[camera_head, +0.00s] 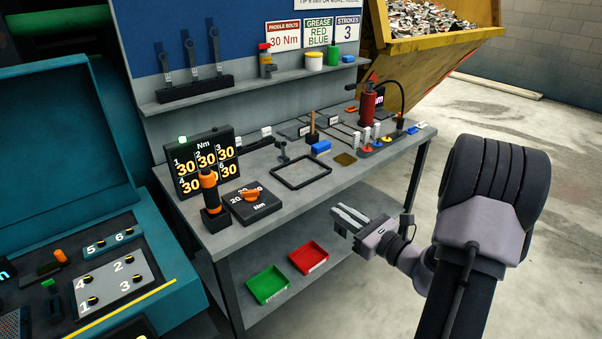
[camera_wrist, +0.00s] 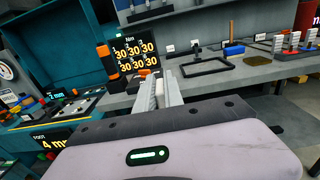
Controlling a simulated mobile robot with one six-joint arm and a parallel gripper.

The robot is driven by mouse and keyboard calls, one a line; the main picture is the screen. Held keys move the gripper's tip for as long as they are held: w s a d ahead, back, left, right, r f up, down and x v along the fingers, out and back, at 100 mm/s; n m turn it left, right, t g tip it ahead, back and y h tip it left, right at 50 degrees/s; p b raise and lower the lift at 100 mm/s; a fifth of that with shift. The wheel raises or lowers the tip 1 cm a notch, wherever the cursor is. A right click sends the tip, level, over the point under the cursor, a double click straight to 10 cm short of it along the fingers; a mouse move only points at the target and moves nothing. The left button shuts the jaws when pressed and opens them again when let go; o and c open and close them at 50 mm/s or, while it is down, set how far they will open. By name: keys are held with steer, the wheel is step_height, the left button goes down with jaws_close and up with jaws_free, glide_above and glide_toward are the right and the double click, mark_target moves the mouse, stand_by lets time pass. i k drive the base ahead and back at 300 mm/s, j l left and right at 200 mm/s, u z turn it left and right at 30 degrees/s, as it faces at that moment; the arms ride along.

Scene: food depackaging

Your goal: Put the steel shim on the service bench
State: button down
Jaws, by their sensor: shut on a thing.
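My gripper (camera_head: 347,218) is held out in front of the service bench (camera_head: 305,197), over the side nearest the camera and apart from the top. In the wrist view the two fingers (camera_wrist: 165,90) are close together, with a small pale piece (camera_wrist: 159,90) between them. I take this to be the steel shim; most of it is hidden by the fingers. The bench top (camera_wrist: 205,98) lies ahead of the fingertips in the wrist view. No other shim can be made out on the bench.
The bench holds a torque display (camera_head: 207,160), an orange-handled tool (camera_head: 209,190), a dial box (camera_head: 252,203), a black square frame (camera_head: 299,171) and a red bottle (camera_head: 368,105). Green (camera_head: 268,285) and red (camera_head: 308,258) trays sit on the lower shelf. The front strip of the top is clear.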

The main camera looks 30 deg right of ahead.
mark_target(300, 172)
steer(key=i+j, duration=0.1)
steer(key=i, duration=0.35)
steer(key=i+j, duration=0.1)
steer(key=i, duration=0.35)
steer(key=i+l, duration=0.1)
steer(key=l, duration=0.2)
steer(key=i+l+u, duration=0.1)
steer(key=l, duration=0.2)
steer(key=i+l, duration=0.1)
steer(key=l, duration=0.2)
